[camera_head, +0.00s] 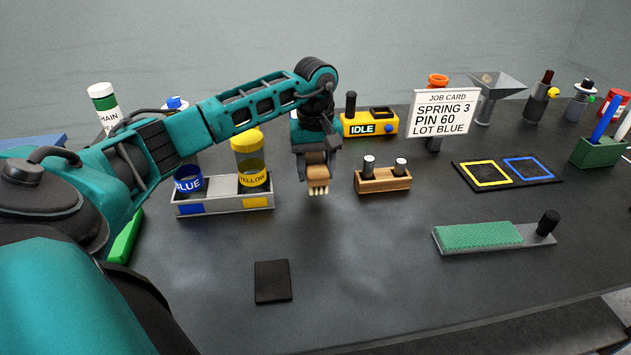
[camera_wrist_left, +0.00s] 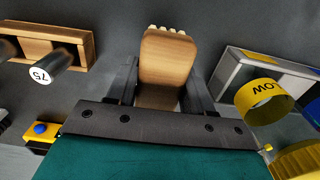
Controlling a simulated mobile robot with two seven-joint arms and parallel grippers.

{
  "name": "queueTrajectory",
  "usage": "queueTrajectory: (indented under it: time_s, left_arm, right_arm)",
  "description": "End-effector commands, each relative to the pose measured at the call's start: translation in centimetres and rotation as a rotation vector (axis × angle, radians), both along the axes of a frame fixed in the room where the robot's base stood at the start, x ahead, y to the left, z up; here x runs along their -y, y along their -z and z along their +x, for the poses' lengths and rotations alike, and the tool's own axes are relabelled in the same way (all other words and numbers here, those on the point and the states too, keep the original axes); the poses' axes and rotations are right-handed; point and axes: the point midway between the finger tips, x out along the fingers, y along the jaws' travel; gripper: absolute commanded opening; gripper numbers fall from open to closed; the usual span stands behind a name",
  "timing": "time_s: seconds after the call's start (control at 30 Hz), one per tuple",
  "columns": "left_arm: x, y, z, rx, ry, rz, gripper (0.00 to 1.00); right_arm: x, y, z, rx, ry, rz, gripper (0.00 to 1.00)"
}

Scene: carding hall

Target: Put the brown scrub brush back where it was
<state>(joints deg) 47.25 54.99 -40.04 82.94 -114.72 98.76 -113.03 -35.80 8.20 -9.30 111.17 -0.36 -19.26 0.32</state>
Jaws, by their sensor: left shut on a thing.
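The brown scrub brush (camera_head: 316,171) has a wooden back and pale bristles that point down in the head view. My left gripper (camera_head: 316,158) is shut on it and holds it over the dark table, between the grey tray and the wooden block. In the left wrist view the brush (camera_wrist_left: 167,65) sits between the two fingers of the left gripper (camera_wrist_left: 158,85), its bristle tips showing at the far end. A flat black pad (camera_head: 272,281) lies bare on the table in front of the brush. My right gripper is not in view.
The grey tray (camera_head: 223,203) with blue- and yellow-labelled jars stands left of the brush. The wooden block (camera_head: 383,185) with two pins stands right. A green-topped plate (camera_head: 480,235) lies at front right. The yellow IDLE box (camera_head: 369,122) is behind. The table around the pad is clear.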

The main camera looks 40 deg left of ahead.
Motion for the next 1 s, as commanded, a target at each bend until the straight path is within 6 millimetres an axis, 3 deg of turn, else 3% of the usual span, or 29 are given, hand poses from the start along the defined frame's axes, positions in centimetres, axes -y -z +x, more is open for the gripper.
queueTrajectory:
  time_s: [0.23,0.63,0.67,0.9,1.0]
  left_arm:
    - [0.0,3.6,-0.1,-0.003,0.001,0.000,0.23]
    - [0.0,4.2,0.0,-0.001,0.001,0.001,0.23]
    - [0.0,4.1,0.0,-0.002,0.001,0.000,0.54]
    - [0.0,4.1,-0.1,-0.002,0.001,0.000,0.77]
    - [0.0,4.1,-0.1,-0.002,0.001,0.000,0.77]
  right_arm:
    - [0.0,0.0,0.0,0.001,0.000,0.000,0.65]
    - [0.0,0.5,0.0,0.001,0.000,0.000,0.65]
    - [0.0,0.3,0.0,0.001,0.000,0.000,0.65]
    - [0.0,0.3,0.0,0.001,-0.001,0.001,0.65]
    - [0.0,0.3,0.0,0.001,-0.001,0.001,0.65]
